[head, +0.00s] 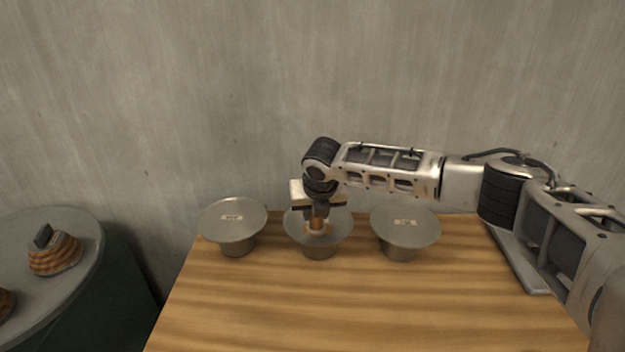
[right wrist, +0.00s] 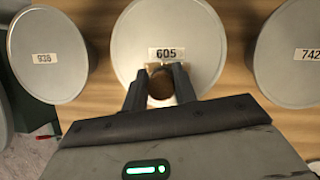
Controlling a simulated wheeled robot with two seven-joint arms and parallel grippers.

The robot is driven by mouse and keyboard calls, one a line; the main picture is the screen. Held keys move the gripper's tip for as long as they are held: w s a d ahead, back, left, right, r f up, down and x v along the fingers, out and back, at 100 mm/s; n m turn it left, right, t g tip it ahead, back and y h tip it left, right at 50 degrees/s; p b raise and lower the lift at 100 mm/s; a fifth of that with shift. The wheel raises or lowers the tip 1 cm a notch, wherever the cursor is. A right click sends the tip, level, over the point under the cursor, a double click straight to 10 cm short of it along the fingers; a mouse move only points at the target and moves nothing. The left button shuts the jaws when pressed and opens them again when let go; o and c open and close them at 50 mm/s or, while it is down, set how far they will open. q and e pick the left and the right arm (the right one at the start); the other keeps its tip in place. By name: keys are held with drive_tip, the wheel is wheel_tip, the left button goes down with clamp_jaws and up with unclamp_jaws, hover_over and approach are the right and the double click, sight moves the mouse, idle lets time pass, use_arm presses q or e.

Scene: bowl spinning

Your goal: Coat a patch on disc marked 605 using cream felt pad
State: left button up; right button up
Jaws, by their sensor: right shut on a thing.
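The disc marked 605 (right wrist: 205,35) is a grey round plate on a tapered stand; in the head view it is the middle disc (head: 343,232). My left gripper is not in view.
A disc marked 936 (right wrist: 45,80) stands to the left and a disc marked 742 (right wrist: 290,75) to the right. The wooden table (head: 350,310) is clear in front. A round grey side table (head: 85,250) at the left holds a striped brown object (head: 55,256).

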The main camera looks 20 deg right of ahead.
wheel_tip(320, 180, up, 4)
drive_tip(key=shift+s+d+f, duration=0.1)
drive_tip(key=shift+d+f, duration=0.05)
drive_tip(key=shift+f, duration=0.1)
drive_tip(key=shift+r, duration=2.2)
